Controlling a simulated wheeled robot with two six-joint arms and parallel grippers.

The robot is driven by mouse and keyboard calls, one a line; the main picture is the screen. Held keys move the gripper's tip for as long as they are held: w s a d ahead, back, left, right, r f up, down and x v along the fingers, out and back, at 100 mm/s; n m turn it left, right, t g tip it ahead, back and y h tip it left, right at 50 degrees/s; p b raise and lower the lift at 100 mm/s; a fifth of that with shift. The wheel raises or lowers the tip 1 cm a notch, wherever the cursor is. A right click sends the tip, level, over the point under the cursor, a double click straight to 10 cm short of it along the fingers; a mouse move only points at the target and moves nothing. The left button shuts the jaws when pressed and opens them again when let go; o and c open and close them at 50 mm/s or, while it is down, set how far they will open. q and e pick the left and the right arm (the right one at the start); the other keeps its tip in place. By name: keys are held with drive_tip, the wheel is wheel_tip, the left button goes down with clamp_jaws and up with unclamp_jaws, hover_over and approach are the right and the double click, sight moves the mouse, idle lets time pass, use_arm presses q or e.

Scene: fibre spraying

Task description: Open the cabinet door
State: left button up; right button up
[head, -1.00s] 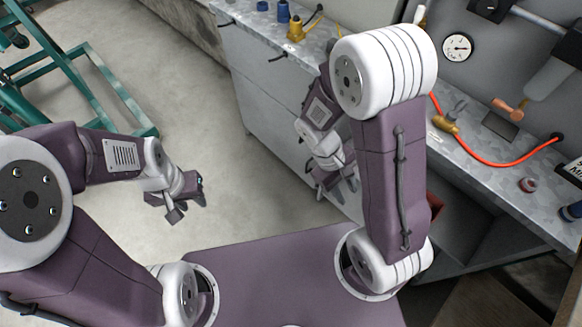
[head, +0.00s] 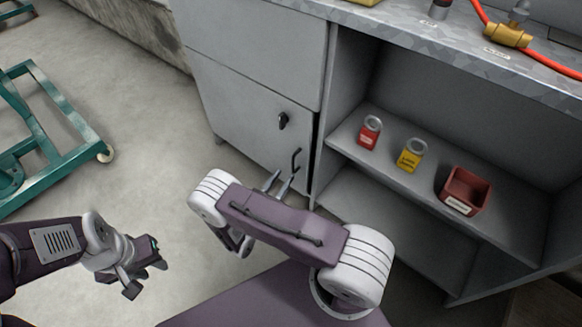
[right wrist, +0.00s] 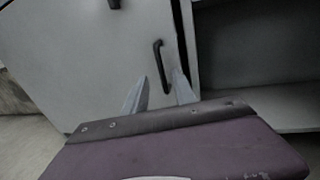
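The grey cabinet door (head: 235,115) fills the lower left front of the cabinet in the head view. It has a black knob-like latch (head: 283,121) and, lower right, a black bar handle (head: 296,160). A dark strip runs along its right edge; I cannot tell if it is ajar. My right gripper (head: 279,182) is open at the handle's lower end. In the right wrist view, the handle (right wrist: 160,64) shows between the two right fingertips (right wrist: 161,76); contact is unclear. My left gripper (head: 149,278) is open and empty over the floor, away from the door.
The worktop (head: 420,35) carries a red hose. A green frame cart (head: 50,135) stands left. Floor before the door is clear.

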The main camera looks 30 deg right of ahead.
sight(293, 171)
drive_tip(key=b+x, duration=0.3)
drive_tip(key=x, duration=0.4)
drive_tip(key=shift+w+d+f, duration=0.1)
drive_tip(key=shift+d, duration=0.15)
clamp_jaws()
idle(1.0)
